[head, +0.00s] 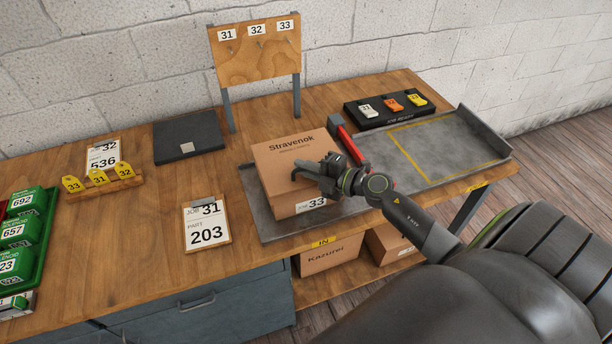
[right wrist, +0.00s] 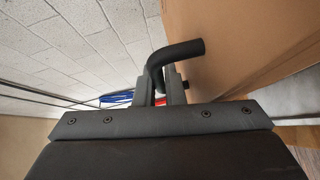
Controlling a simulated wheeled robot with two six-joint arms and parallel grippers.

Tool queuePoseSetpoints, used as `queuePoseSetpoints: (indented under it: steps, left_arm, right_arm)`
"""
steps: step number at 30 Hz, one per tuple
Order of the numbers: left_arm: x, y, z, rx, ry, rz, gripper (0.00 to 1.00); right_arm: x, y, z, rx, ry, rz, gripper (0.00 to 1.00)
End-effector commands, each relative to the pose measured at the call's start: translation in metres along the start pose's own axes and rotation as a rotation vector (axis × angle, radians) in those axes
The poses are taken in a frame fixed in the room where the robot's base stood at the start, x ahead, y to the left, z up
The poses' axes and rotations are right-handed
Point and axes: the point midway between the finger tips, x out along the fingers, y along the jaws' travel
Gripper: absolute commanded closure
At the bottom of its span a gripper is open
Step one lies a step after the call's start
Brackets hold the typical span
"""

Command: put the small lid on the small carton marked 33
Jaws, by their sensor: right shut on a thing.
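The small carton (head: 284,208) stands on a grey metal tray and has a "JOB 33" label low on its front. The small lid (head: 274,157), a brown panel printed "Stravenok", lies over the carton's top. I cannot tell whether it is fully seated or slightly above. My right gripper (head: 326,172) is at the lid and shut on a black bent handle (right wrist: 180,52), which shows between the fingers in the right wrist view (right wrist: 166,90). The gripper hides the lid's right part. My left gripper is out of view.
A grey tray (head: 462,142) with a yellow outline is empty to the right, beside a red bar (head: 351,147). A clipboard (head: 190,244) marked 31 lies left of the carton. A pegboard (head: 256,66) stands behind. Other cartons (head: 330,264) sit below the bench.

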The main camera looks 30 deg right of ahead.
Motion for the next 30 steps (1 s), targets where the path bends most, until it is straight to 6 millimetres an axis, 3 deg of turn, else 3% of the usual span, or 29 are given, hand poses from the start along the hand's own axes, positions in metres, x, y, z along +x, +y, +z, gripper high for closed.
queuePoseSetpoints:
  steps: [4, 17, 18, 23, 30]
  left_arm:
    - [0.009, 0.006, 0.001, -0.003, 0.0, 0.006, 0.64]
    - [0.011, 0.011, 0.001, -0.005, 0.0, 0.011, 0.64]
    - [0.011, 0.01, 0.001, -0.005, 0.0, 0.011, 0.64]
    - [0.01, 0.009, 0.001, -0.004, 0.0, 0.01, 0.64]
    - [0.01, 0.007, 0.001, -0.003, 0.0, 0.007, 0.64]
  right_arm:
    - [0.003, -0.021, 0.003, 0.002, -0.001, 0.001, 1.0]
    - [0.004, -0.027, 0.004, 0.0, 0.0, 0.0, 1.0]
    - [0.004, -0.027, 0.004, 0.0, 0.0, 0.0, 0.9]
    - [0.004, -0.026, 0.003, 0.0, 0.0, 0.0, 0.69]
    - [0.004, -0.026, 0.003, 0.0, 0.0, 0.0, 0.69]
